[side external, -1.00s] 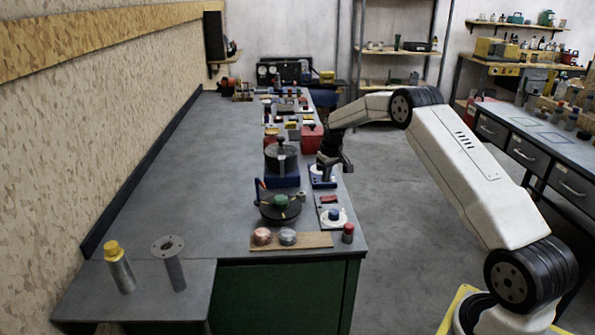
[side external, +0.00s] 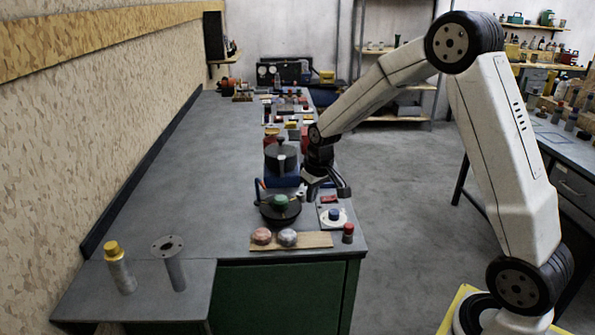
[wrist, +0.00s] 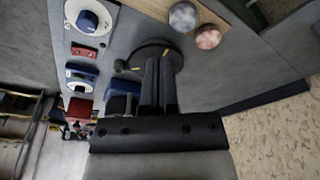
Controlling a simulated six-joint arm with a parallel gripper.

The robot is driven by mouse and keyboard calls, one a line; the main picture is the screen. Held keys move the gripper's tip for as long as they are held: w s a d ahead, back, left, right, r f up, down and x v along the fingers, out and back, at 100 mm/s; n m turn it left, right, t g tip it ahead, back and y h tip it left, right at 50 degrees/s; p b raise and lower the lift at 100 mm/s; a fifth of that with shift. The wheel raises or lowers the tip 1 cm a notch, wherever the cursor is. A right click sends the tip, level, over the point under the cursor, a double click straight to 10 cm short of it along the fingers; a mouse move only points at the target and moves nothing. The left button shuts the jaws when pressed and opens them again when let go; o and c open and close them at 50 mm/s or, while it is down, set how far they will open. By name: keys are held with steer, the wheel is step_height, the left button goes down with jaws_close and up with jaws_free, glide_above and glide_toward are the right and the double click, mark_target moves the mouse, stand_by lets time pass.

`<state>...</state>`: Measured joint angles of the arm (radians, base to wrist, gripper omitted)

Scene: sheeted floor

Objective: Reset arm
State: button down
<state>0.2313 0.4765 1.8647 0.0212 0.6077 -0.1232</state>
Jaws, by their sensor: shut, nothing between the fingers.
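My gripper (side external: 328,190) hangs from the raised arm at the right edge of the long grey bench (side external: 190,180). It is shut and empty. In the side external view it is close to the black round device with a green knob (side external: 281,202), and lies to its upper right. In the wrist view the gripper's fingers (wrist: 160,72) lie together, partly covering a dark round thing behind them. The arm's elbow is bent high above the bench's right side.
A blue-based device with a dark drum (side external: 281,157) stands just left of my gripper. A board with two round knobs (side external: 262,236), a blue-knobbed dial (side external: 334,215) and a red-topped cylinder (side external: 347,233) are nearer the camera.

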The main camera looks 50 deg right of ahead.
steer(key=s+a, duration=0.5)
steer(key=s, duration=0.4)
steer(key=s+a+n, duration=0.1)
steer(key=s+a, duration=0.4)
steer(key=s, duration=0.3)
steer(key=shift+s+a+f, duration=0.15)
steer(key=shift+s+a, duration=0.15)
steer(key=shift+s, duration=0.1)
